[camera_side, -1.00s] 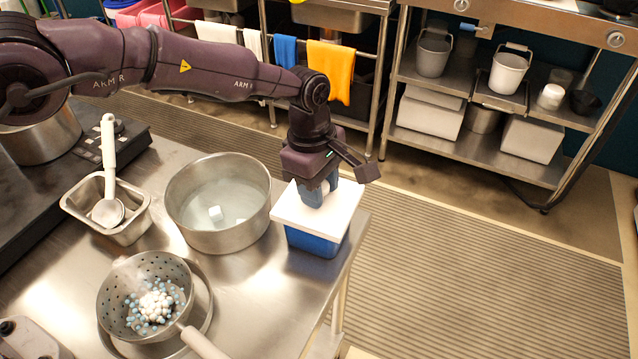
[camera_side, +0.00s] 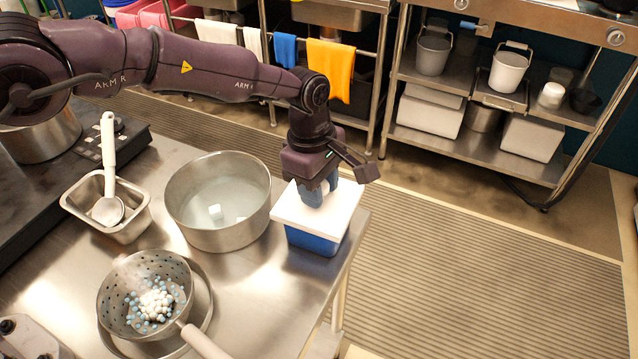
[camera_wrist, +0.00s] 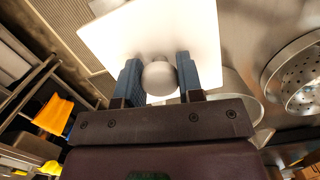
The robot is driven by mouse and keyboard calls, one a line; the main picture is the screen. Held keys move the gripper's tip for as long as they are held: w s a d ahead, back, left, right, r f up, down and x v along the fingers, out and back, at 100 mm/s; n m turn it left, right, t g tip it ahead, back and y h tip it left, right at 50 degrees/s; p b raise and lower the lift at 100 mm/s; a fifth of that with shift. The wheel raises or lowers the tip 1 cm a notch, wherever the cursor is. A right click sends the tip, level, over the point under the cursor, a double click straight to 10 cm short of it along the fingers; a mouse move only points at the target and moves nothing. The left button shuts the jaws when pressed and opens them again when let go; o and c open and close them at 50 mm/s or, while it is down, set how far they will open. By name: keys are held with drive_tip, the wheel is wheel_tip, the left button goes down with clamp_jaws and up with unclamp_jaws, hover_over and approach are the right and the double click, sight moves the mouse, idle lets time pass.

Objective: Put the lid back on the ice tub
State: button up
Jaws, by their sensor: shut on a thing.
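The ice tub (camera_side: 312,242) is a blue box at the right corner of the steel table. Its white lid (camera_side: 337,208) lies over the top of the tub, and no gap shows between them from this side. In the wrist view the lid (camera_wrist: 195,35) is a bright white square with a round knob (camera_wrist: 159,77) in its middle. My gripper (camera_side: 319,195) is above the lid, with its blue fingers on both sides of the knob. In the wrist view my gripper (camera_wrist: 159,80) is shut on the knob. The inside of the tub is hidden.
A steel pot (camera_side: 182,215) of water with pale cubes stands just left of the tub. A perforated strainer (camera_side: 113,290) with white and blue beads sits at the front. A steel pan (camera_side: 80,198) holds a ladle (camera_side: 108,150). The table edge is close to the tub's right.

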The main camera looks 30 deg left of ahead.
drive_tip(key=shift+f, duration=0.1)
idle(0.3)
drive_tip(key=o, duration=1.6)
drive_tip(key=shift+o, duration=0.2)
drive_tip(key=shift+r, duration=3.55)
clamp_jaws()
drive_tip(key=shift+f, duration=0.3)
